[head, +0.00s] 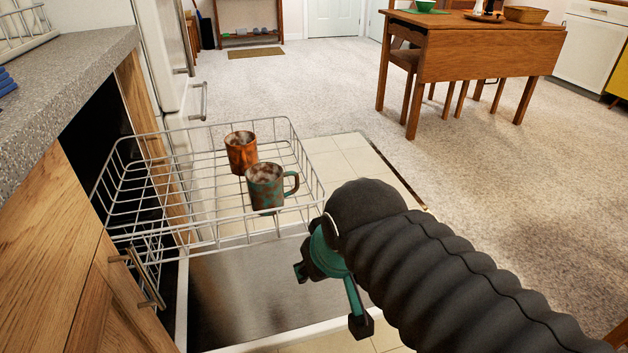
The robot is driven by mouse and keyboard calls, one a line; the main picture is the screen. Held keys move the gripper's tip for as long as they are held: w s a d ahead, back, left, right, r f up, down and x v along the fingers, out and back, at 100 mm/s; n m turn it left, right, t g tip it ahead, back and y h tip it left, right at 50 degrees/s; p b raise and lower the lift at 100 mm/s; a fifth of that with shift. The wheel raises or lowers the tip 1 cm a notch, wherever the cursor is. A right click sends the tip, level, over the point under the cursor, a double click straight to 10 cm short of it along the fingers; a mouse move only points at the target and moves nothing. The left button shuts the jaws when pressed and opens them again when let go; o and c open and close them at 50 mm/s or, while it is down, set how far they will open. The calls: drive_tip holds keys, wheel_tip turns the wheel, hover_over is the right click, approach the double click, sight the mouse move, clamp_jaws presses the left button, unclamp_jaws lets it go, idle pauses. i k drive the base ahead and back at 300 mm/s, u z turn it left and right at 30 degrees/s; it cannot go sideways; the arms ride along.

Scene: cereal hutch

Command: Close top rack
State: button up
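The top rack (272,228) is a white wire basket pulled well out of the dishwasher under the counter, at the left of the head view. An orange-brown mug (240,155) and a teal mug with brown patches (264,190) stand upright in it. My gripper (331,298), dark with teal fingers, is just off the rack's near right corner, over the open door. Its fingers are spread apart with nothing seen between them. Part of the gripper hides behind my black sleeved arm. I cannot tell whether it touches the rack.
The dishwasher door (262,285) lies folded down below the rack. A lower wire rack (150,262) shows inside. A grey counter (62,92) and wooden cabinet (50,235) border the left. A wooden table (488,62) stands far back right, with open carpet (500,190) before it.

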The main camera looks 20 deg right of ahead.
sight(156, 262)
drive_tip(key=u, duration=0.05)
drive_tip(key=k, duration=0.3)
drive_tip(key=u, duration=2.9)
drive_tip(key=k, duration=1.4)
drive_tip(key=z, duration=2.2)
